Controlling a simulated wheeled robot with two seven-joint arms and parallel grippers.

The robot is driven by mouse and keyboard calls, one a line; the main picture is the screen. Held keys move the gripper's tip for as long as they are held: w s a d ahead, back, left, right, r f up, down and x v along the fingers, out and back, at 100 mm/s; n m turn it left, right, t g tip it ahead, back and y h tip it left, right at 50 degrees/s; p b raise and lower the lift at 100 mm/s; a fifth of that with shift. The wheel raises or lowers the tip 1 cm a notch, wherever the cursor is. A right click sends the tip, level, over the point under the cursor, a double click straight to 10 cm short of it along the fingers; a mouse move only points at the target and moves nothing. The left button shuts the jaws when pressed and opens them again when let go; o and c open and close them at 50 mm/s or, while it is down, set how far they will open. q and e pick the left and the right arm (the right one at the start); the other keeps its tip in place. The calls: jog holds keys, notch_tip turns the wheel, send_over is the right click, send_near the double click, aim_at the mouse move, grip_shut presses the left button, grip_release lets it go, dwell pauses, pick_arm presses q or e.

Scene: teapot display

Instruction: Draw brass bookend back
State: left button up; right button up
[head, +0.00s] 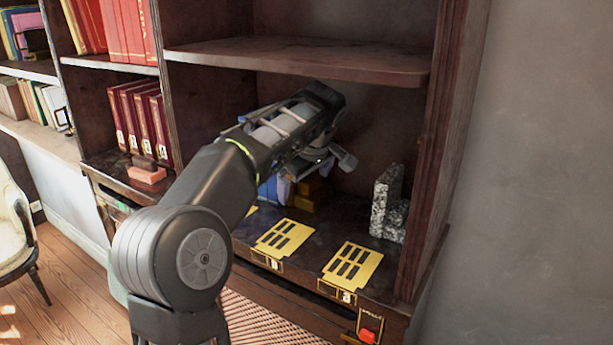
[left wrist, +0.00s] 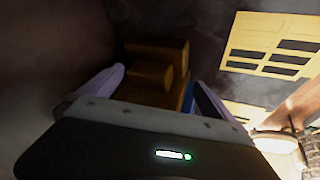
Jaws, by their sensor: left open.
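The brass bookend (head: 306,196) is a yellow, stepped block on the shelf's lower board, partly hidden behind my left gripper (head: 300,178). In the left wrist view the bookend (left wrist: 158,62) lies ahead, between the two pale fingers of the left gripper (left wrist: 160,82). These fingers are apart, with no clear contact on the bookend. A blue object (head: 268,190) stands beside the bookend, partly covered by the gripper. My right gripper is not in view.
Yellow cards with dark slots (head: 286,237) (head: 352,268) lie on the board. A speckled stone bookend (head: 387,205) stands at the right wall. An upper shelf (head: 300,60) overhangs my arm. Red binders (head: 140,125) stand in the left bay.

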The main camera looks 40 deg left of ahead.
pick_arm(q)
jog(key=c, duration=1.9)
